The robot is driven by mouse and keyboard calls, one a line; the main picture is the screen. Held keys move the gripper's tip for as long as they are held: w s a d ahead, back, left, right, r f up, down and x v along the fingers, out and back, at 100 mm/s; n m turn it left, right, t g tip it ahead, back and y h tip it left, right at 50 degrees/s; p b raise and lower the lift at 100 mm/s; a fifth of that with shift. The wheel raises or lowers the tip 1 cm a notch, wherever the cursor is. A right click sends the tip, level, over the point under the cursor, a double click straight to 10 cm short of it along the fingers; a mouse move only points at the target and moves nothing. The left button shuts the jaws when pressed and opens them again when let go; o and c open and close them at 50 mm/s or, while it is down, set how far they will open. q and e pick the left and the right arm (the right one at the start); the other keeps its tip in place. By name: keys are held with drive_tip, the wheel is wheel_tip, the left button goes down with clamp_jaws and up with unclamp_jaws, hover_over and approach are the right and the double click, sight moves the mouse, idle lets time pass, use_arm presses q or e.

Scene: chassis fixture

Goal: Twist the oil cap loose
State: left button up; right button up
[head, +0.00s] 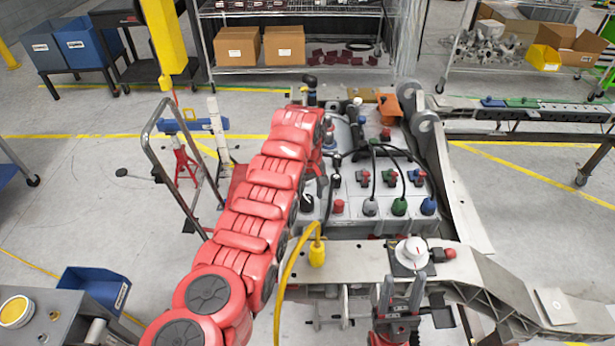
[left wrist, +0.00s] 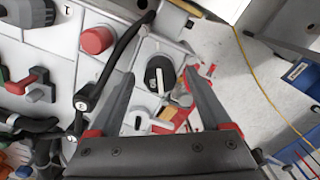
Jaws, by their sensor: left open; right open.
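A black round cap with a pale bar across its top, which looks like the oil cap, stands on the light grey engine block. It is at the front left of the block in the head view (head: 307,203). In the left wrist view the cap (left wrist: 158,70) shows between the fingertips of my left gripper (left wrist: 160,78). Those fingers are open, one on each side in the picture, and hold nothing. Whether they touch the cap cannot be told. In the head view my red left arm hides most of this gripper. My right gripper (head: 403,284) is open and empty near the front beam.
A red knob (left wrist: 97,40) and a black hose (left wrist: 112,62) are close beside the cap. Grey, green and blue caps (head: 399,206) line the block to the right. A yellow hose (head: 317,252) and white dial (head: 411,251) are on the front beam.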

use_arm(q)
drive_tip(key=shift+f, duration=1)
clamp_jaws()
